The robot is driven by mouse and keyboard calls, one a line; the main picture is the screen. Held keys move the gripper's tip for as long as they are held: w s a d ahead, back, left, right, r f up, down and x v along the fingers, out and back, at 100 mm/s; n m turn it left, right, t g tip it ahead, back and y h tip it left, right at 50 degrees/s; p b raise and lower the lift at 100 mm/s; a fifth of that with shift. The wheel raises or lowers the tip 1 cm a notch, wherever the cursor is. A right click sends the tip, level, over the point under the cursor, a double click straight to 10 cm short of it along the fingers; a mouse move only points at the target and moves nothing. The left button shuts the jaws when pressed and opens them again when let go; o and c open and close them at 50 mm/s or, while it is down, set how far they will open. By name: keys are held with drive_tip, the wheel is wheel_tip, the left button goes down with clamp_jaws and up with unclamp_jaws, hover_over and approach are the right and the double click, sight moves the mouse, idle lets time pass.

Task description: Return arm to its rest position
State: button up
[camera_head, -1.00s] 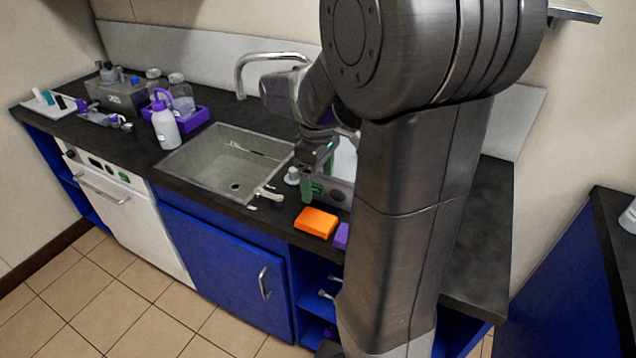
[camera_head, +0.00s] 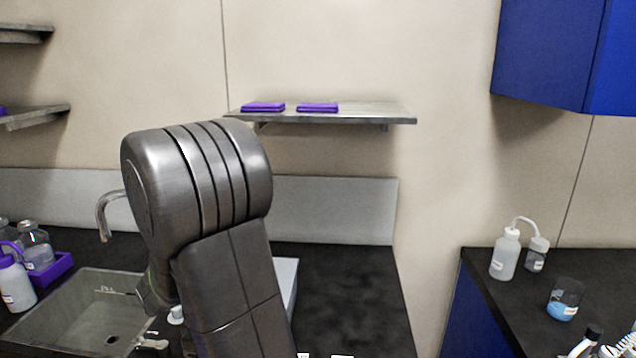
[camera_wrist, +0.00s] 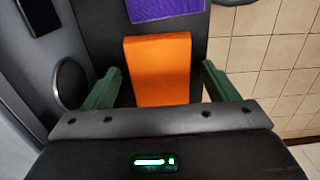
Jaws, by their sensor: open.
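My gripper (camera_wrist: 158,82) is open in the wrist view, with one green finger on each side. An orange block (camera_wrist: 158,68) shows between and beyond the fingers on the dark counter. I cannot tell how far below the fingers it is, and nothing appears gripped. In the head view my arm rises at left of centre over the counter, bent at a large grey joint. The gripper itself is hidden there behind my arm.
A purple item (camera_wrist: 165,8) lies beside the orange block. A sink (camera_head: 75,312) and a wash bottle (camera_head: 16,284) are at left. A wall shelf (camera_head: 360,112) holds purple items. A right-hand counter bears a bottle (camera_head: 505,255) and a beaker (camera_head: 565,300). Bare counter (camera_head: 350,290) lies right of my arm.

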drive_tip(key=shift+r+p, duration=0.35)
drive_tip(key=shift+r, duration=1.45)
drive_tip(key=shift+f, duration=0.1)
